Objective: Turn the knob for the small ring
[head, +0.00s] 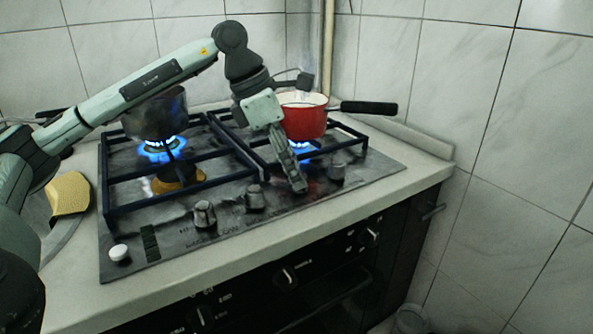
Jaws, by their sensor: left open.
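My left gripper (298,186) is open and points down at the front strip of the gas hob (285,203). Its fingertips are between two hob knobs, the middle knob (255,197) on the left and the right knob (337,168) on the right. Another knob (204,214) stands further left. The gripper may hide a further knob behind it; I cannot tell whether it touches one. Blue flames burn under the dark pot (157,118) and under the red pot (304,122). I cannot tell which knob serves the small ring. My right gripper is not in view.
Black pan supports (182,195) cover the hob. The red pot's black handle (369,107) sticks out to the right. A white button (119,253) is at the front left. The oven front with its own knobs (286,276) is below. A yellow sponge (69,193) lies at left.

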